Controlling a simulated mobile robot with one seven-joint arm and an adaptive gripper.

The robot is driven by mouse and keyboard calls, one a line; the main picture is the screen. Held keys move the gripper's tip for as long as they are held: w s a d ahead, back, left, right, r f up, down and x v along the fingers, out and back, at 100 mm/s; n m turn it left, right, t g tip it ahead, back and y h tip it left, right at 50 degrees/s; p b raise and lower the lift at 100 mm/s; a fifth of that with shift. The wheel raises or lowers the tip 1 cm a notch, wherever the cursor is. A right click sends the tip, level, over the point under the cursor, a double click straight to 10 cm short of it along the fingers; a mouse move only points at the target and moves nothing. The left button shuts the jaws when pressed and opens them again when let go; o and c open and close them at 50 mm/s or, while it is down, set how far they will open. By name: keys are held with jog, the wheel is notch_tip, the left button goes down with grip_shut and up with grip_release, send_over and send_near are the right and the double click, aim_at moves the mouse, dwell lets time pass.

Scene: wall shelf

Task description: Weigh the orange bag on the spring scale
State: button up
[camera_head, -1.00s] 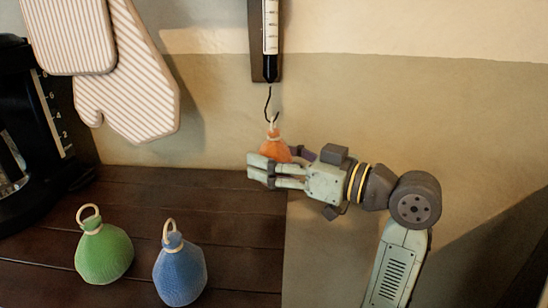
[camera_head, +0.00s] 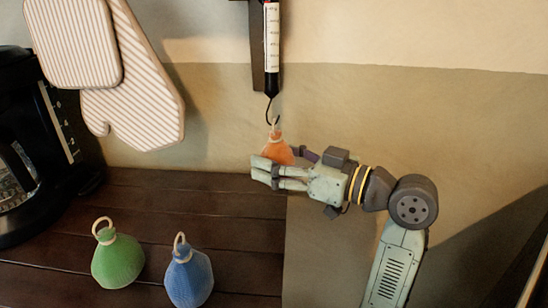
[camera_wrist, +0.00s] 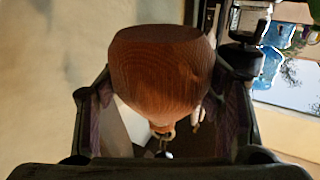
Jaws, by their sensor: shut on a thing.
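The orange bag (camera_head: 279,151) is held upright in my gripper (camera_head: 270,168), which is shut around its body in front of the wall. The spring scale (camera_head: 271,50) hangs on the wall above, with a white graduated tube, a black lower end and a thin dark hook (camera_head: 268,110). The bag's top loop is right at the hook's lower curve; I cannot tell whether it is hooked through. In the wrist view, the orange bag (camera_wrist: 162,75) fills the space between the fingers, and its loop (camera_wrist: 162,130) is close to the hook.
A green bag (camera_head: 117,262) and a blue bag (camera_head: 189,277) stand on the dark wooden shelf (camera_head: 220,220). A black coffee maker (camera_head: 40,150) stands at left. Striped oven mitts (camera_head: 130,100) hang on the wall. The wall right of the scale is clear.

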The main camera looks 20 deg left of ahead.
jog(key=shift+w+d+r, duration=0.1)
jog(key=shift+w+d, duration=0.15)
jog(key=shift+d, duration=0.5)
jog(key=shift+w+d+r, duration=0.1)
jog(key=shift+w+d, duration=0.1)
jog(key=shift+d, duration=0.55)
jog(key=shift+w+d, duration=0.25)
jog(key=shift+d, duration=0.5)
